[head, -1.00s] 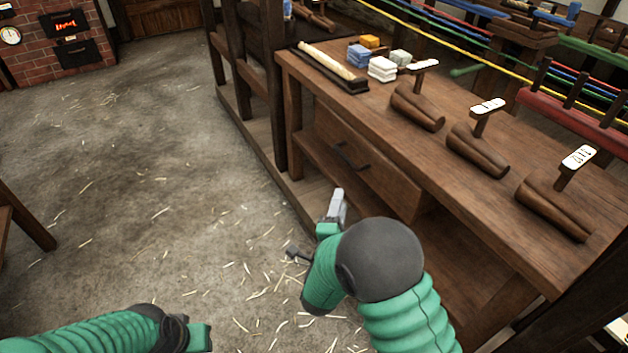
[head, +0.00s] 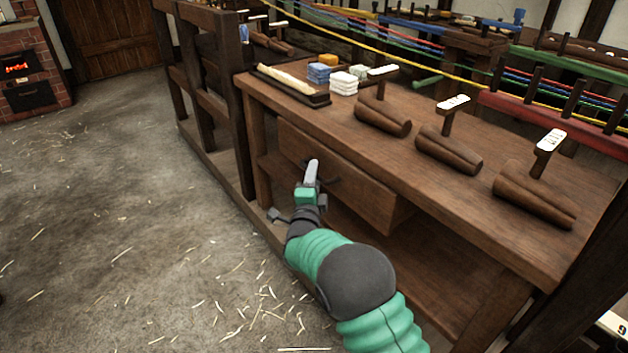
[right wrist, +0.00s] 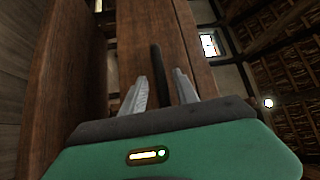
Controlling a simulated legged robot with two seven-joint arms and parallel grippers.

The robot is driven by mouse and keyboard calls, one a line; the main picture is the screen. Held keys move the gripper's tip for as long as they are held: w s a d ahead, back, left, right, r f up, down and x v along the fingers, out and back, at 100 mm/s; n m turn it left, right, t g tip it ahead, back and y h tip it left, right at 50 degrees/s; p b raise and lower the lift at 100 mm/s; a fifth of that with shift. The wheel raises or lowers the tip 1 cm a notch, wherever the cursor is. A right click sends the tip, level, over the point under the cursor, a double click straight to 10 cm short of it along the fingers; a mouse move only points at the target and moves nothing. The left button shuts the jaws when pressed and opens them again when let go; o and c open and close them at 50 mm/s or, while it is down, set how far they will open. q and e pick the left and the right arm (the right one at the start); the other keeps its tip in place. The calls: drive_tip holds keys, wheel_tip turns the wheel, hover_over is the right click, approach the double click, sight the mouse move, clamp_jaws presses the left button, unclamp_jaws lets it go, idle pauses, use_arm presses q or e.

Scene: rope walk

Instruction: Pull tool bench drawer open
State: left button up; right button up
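The tool bench (head: 440,150) is a brown wooden bench with a drawer (head: 365,197) under its top. The drawer has a dark bar handle (head: 332,181), partly covered by my right gripper (head: 312,172) in the head view. In the right wrist view, the handle (right wrist: 157,75) stands between the two grey fingers of my right gripper (right wrist: 160,90). The fingers are apart, with a gap on each side of the handle. The drawer front (right wrist: 155,35) is close ahead. My left gripper is out of view.
On the bench top are a long dark tray (head: 290,88), small stacked blocks (head: 343,83) and several wooden cone-shaped tools (head: 448,150) with white tags. The straw-strewn floor (head: 120,220) to the left is clear. A bench post (head: 235,130) stands left of the drawer.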

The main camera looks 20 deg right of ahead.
drive_tip(key=shift+w+d+r, duration=0.1)
drive_tip(key=shift+w, duration=0.1)
clamp_jaws()
drive_tip(key=shift+s+f, duration=0.1)
drive_tip(key=shift+f, duration=0.1)
idle(1.1)
